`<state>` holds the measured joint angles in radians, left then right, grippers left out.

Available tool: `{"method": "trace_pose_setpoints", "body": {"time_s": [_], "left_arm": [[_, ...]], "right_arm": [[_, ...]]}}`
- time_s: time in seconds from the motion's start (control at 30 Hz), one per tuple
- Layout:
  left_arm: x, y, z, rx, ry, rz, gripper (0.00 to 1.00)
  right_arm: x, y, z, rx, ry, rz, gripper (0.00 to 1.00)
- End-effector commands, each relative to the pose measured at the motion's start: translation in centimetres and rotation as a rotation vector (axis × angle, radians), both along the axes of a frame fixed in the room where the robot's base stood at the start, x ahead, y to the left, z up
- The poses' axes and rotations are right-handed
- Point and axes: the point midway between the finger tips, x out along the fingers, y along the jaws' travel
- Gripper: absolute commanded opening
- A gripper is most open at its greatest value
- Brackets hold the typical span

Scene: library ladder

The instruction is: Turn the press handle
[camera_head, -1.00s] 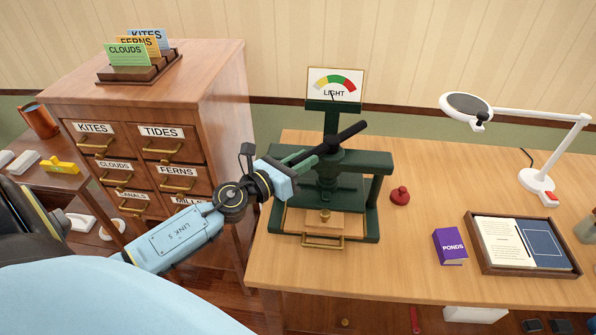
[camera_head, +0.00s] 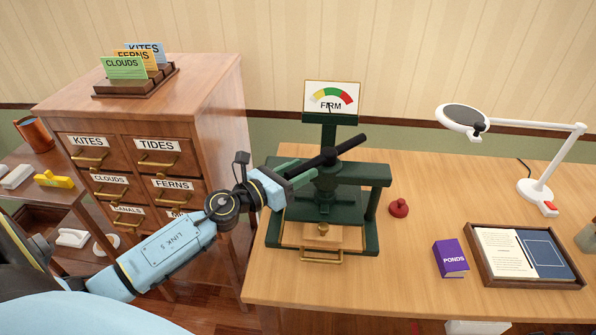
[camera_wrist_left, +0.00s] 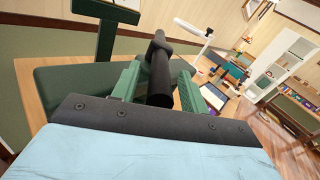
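The dark green press (camera_head: 372,205) stands at the left of the wooden desk. Its black bar handle (camera_head: 350,143) lies slantwise across the top, the far end up and to the right. The card above, a dial (camera_head: 332,97) with a yellow, green and red arc, reads FIRM. My left gripper (camera_head: 300,172) is at the handle's near left end. My right gripper is in neither view.
A wooden drawer cabinet (camera_head: 215,110) stands left of the desk, close to my left arm. A red knobbed object (camera_head: 398,208), a purple PONDS book (camera_head: 450,258), a tray (camera_head: 485,268) with an open book and a white lamp (camera_head: 540,190) are to the right.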

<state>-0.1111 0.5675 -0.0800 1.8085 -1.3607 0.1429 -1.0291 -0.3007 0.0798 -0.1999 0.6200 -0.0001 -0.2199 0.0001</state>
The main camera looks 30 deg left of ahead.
Motion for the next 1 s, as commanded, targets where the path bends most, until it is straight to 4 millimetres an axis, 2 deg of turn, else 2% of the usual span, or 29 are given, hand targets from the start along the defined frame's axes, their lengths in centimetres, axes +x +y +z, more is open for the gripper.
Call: {"method": "trace_pose_setpoints", "body": {"time_s": [0.27,0.8,1.0], "left_arm": [[-0.9,0.4,-0.2,0.001,0.002,0.002,0.44],[-9.7,3.3,-0.4,-0.001,0.003,0.002,0.44],[-11.9,4.0,-0.2,-0.001,0.001,0.001,0.44]], "right_arm": [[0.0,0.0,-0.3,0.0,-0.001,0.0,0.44],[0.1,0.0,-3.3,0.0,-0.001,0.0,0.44],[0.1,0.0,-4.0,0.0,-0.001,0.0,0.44]]}}
